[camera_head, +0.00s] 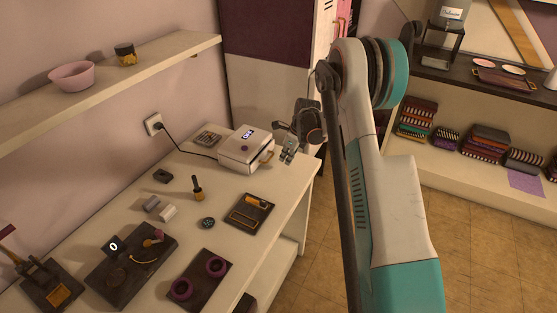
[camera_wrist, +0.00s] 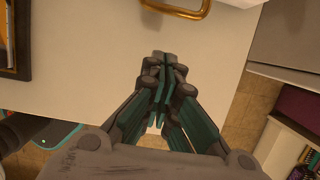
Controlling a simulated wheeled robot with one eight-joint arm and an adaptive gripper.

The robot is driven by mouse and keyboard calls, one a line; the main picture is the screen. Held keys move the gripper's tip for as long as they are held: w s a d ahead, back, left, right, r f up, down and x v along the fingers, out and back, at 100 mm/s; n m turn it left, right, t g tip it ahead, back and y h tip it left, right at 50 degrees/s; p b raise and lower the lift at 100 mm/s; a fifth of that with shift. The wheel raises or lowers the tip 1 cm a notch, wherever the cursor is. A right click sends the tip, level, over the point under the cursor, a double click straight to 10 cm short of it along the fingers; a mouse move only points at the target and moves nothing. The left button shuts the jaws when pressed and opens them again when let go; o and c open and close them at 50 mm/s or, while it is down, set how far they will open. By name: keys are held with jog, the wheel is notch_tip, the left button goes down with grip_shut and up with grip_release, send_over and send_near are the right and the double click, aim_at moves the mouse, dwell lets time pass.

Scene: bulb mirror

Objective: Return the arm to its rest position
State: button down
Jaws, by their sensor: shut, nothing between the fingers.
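My gripper (camera_wrist: 163,82) is shut and empty in the wrist view, its fingertips together over the pale table top near the edge. In the head view my gripper (camera_head: 288,156) hangs at the table's far right corner, just right of the white box (camera_head: 245,148) with a small display and a brass handle. It looks apart from the box. The brass handle (camera_wrist: 178,10) shows at the top of the wrist view, ahead of the fingertips. My arm is raised and reaches forward, and its upper links fill the right middle of the head view.
The pale table (camera_head: 225,215) holds a dark tray (camera_head: 249,210), a dark board with two purple rings (camera_head: 200,279), a scale-like board (camera_head: 130,266) and a brush (camera_head: 197,188). A wall shelf (camera_head: 120,88) runs above.

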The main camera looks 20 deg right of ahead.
jog(key=p+v, duration=0.2)
jog(key=v, duration=0.7)
jog(key=s+a+r+n+t+h, duration=0.1)
jog(key=s+a+r+n+h, duration=0.1)
jog(key=s+a+r+n, duration=0.55)
jog(key=s+a+r+n+t+h, duration=0.1)
jog(key=s+a+r+n+t, duration=0.1)
jog(key=s+r+n, duration=0.95)
jog(key=s+a+n, duration=0.3)
jog(key=s, duration=0.2)
jog(key=s+a+n+b, duration=0.1)
jog(key=s+a+n, duration=0.1)
jog(key=s, duration=0.4)
jog(key=s+a+r+n+t+y, duration=0.1)
jog(key=s+a+n, duration=0.2)
jog(key=s, duration=0.3)
jog(key=shift+a+n+b, duration=0.35)
jog(key=shift+n+b, duration=0.05)
jog(key=shift+n, duration=0.4)
